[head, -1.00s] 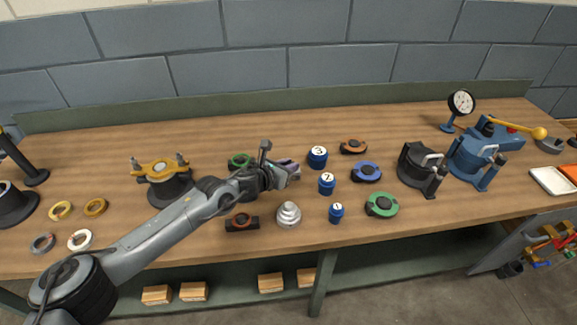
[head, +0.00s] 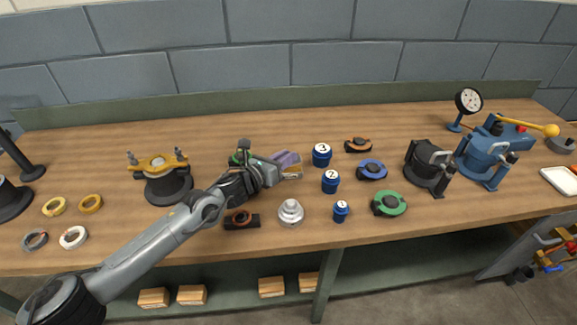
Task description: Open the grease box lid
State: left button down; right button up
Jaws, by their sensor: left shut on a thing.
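The grease box (head: 292,172) is a small pale box with a purple lid (head: 286,158), on the bench left of the blue numbered pots. The lid looks tilted over the box, but it is too small to tell how far it stands open. My left gripper (head: 275,167) is at the box's left side, shut on the lid's edge. The fingertips and the near side of the box are partly hidden by the gripper. My right gripper is not in view.
Blue pots numbered 3 (head: 321,155), 2 (head: 330,181) and 1 (head: 340,211) stand just right of the box. A stepped silver part (head: 291,212) is in front, with a dark block holding an orange ring (head: 240,220) beside it. The bench behind the box is clear.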

pick_arm(q)
jog(key=shift+s+a+r+n+t+h+b, duration=0.1)
jog(key=shift+a+r+n+t+h+b, duration=0.1)
jog(key=shift+a+n+t+h+b, duration=0.6)
jog(key=shift+d+r+b, duration=0.1)
jog(key=shift+r+b, duration=0.05)
jog(key=shift+b, duration=0.15)
jog(key=c, duration=1)
grip_release()
jog(key=shift+r, duration=0.1)
jog(key=shift+c, duration=0.2)
jog(key=shift+s+a, duration=0.3)
jog(key=p+v, duration=0.2)
jog(key=v, duration=0.8)
jog(key=shift+p, duration=0.3)
